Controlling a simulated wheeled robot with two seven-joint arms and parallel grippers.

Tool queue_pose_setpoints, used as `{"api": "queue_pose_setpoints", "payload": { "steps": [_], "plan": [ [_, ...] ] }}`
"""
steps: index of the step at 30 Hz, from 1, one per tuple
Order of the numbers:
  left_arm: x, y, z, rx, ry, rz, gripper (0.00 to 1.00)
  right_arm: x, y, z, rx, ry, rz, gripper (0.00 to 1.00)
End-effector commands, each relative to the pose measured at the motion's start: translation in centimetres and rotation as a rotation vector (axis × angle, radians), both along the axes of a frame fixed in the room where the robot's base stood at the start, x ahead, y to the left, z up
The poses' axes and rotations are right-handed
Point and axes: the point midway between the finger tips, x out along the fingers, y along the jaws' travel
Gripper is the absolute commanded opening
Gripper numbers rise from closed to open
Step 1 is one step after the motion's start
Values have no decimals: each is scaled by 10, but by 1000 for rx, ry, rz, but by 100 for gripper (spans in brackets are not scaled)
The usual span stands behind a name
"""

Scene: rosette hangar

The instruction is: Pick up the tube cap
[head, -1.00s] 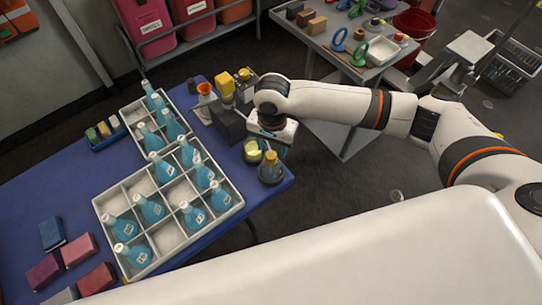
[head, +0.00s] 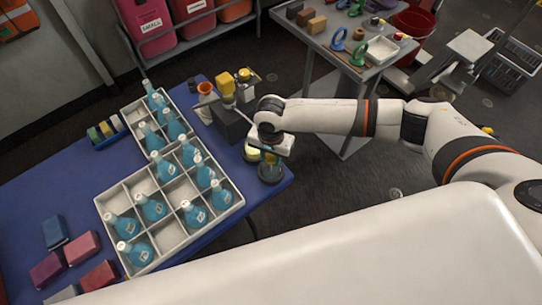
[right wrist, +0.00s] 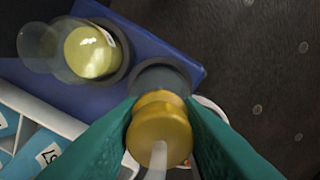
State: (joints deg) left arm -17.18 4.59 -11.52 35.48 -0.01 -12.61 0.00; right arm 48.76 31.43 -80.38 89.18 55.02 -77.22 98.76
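The tube cap (right wrist: 160,128) is a yellow-gold, stepped, rounded piece above a dark round base (right wrist: 162,78) in the right wrist view. In the head view it is a small yellow spot (head: 270,158) above the dark base (head: 271,174), near the blue table's right corner. My right gripper (head: 269,150) points down over it. Its green fingers (right wrist: 159,104) lie against both sides of the cap, with no clear gap. A pale, blurred stem-like part is in front of the cap. My left gripper is not in view.
A glass vessel with yellow-green contents (right wrist: 92,50) stands close beside the cap. A white divided crate (head: 178,239) holds several blue flasks. A dark block (head: 229,122) and an orange funnel (head: 206,88) stand behind. A grey cart (head: 345,75) is at the back right.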

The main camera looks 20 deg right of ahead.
Motion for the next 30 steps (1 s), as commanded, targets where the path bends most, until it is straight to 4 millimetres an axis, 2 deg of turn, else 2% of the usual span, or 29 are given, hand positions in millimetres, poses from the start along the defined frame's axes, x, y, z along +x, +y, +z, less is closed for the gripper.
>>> {"api": "queue_pose_setpoints", "payload": {
  "steps": [1, 3, 14, 17, 24, 30],
  "plan": [
    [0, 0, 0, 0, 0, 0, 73, 0, 0, 0, 0, 0, 0, 17],
    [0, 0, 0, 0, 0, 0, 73, 0, 0, 0, 0, 0, 0, 11],
    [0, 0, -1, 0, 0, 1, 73, 1, 0, 6, 2, -1, -1, 11],
    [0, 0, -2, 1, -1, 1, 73, 1, 0, 20, 2, -3, -1, 11],
    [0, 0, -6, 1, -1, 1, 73, 1, 0, 69, 2, -4, 1, 11],
    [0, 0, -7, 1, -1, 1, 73, 0, 0, 96, 0, -1, -1, 11]
  ]
}}
